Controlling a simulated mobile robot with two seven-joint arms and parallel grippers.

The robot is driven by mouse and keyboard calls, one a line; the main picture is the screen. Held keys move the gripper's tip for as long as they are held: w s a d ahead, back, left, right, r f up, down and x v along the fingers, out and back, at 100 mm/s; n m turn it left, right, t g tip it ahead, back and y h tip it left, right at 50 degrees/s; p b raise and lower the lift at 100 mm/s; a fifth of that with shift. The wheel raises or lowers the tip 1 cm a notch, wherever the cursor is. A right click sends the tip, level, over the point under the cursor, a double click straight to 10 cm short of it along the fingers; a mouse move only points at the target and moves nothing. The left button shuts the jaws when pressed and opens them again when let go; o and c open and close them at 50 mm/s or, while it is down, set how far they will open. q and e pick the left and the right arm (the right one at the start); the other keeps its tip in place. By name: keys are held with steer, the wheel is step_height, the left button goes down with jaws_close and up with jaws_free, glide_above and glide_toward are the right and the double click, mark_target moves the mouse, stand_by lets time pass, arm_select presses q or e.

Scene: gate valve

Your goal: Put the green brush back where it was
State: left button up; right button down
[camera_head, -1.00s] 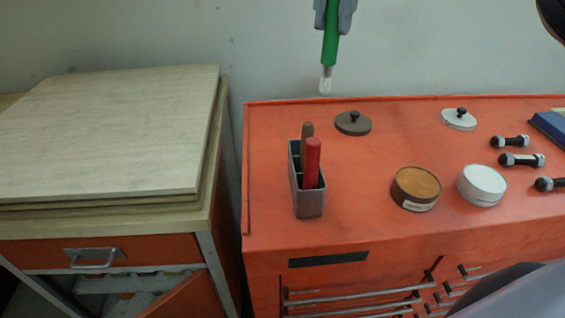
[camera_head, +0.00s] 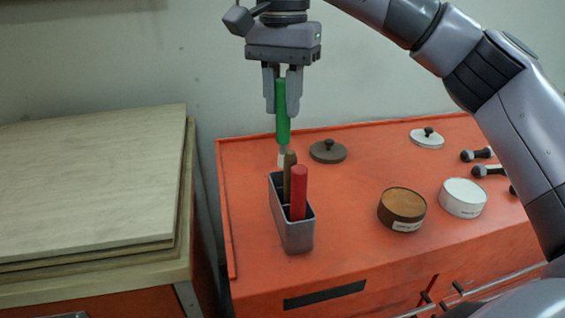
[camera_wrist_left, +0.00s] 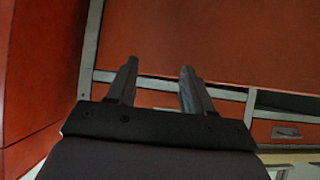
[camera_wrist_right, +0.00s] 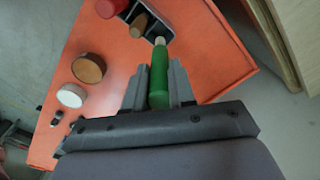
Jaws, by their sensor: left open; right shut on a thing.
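The green brush (camera_head: 282,112) hangs upright, bristles down, in my right gripper (camera_head: 282,95), which is shut on its handle. Its pale bristle tip is at the back end of the grey metal holder (camera_head: 297,236), behind the brown handle; I cannot tell whether the tip is inside. The holder also has a brown-handled tool (camera_head: 289,178) and a red-handled tool (camera_head: 299,192) standing in it. In the right wrist view the green brush (camera_wrist_right: 158,78) points toward the holder's free end. My left gripper (camera_wrist_left: 157,75) is open and empty, low in front of orange cabinet panels.
The holder stands on the orange cabinet top (camera_head: 345,220) near its left edge. A dark lid (camera_head: 328,152), a brown tin (camera_head: 402,209), a white tin (camera_head: 463,198) and a white lid (camera_head: 427,139) stand to the right. Stacked boards (camera_head: 90,180) lie at the left.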

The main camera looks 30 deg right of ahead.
mark_target(283, 142)
step_height(283, 142, down, 7)
steer(key=shift+r+b, duration=0.2)
steer(key=shift+b, duration=0.4)
step_height(283, 142, down, 3)
steer(key=shift+r, duration=0.1)
steer(key=shift+f, duration=0.2)
steer(key=c, duration=0.9)
jaws_free()
steer(key=shift+c, duration=0.2)
